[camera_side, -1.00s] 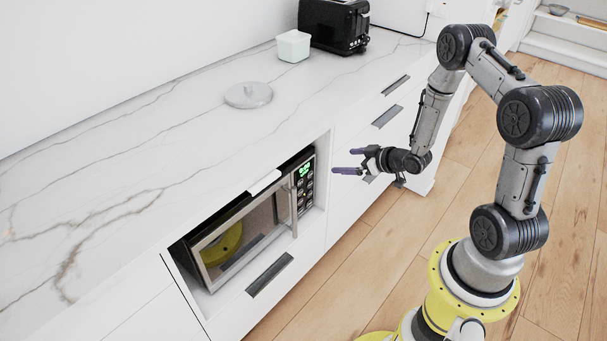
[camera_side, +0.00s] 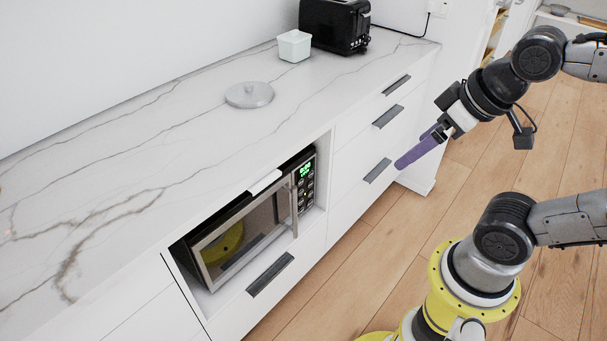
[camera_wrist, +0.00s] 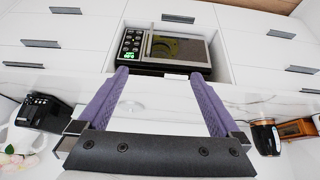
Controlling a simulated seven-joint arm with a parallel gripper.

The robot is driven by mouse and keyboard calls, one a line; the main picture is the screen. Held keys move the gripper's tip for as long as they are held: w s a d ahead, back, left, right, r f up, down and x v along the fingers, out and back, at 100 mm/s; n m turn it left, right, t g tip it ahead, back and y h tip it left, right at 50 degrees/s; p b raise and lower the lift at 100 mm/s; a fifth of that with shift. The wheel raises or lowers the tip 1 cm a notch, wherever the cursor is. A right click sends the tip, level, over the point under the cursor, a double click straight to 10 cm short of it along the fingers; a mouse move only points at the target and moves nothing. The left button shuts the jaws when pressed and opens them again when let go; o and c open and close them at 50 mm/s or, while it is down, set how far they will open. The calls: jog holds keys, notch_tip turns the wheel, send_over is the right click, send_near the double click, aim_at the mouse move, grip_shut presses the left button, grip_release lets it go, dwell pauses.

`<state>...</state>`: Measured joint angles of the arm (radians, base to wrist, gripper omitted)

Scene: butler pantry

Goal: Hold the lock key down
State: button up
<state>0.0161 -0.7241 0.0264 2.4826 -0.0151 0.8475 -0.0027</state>
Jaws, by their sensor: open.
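The microwave (camera_side: 240,240) sits in an open bay under the counter, its door shut. Its control panel (camera_side: 307,185) has a lit green display and several dark round keys; their labels are too small to read, so I cannot tell which is the lock key. In the wrist view the microwave (camera_wrist: 180,50) appears upside down, with the panel (camera_wrist: 131,46) on its left. My gripper (camera_side: 402,163) is open and empty, its purple fingers in the air to the right of the panel, apart from it. In the wrist view the gripper (camera_wrist: 158,76) spreads below the microwave.
A white block (camera_side: 265,182) lies at the microwave's top edge. The marble counter (camera_side: 170,140) holds a grey round lid (camera_side: 249,95), a white tub (camera_side: 294,46) and a black toaster (camera_side: 335,25). Drawer handles (camera_side: 388,117) jut from the cabinet front. The air before the panel is clear.

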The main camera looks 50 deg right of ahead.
jog(key=shift+s+a, duration=0.3)
jog(key=shift+s, duration=0.45)
grip_shut()
dwell(1.1)
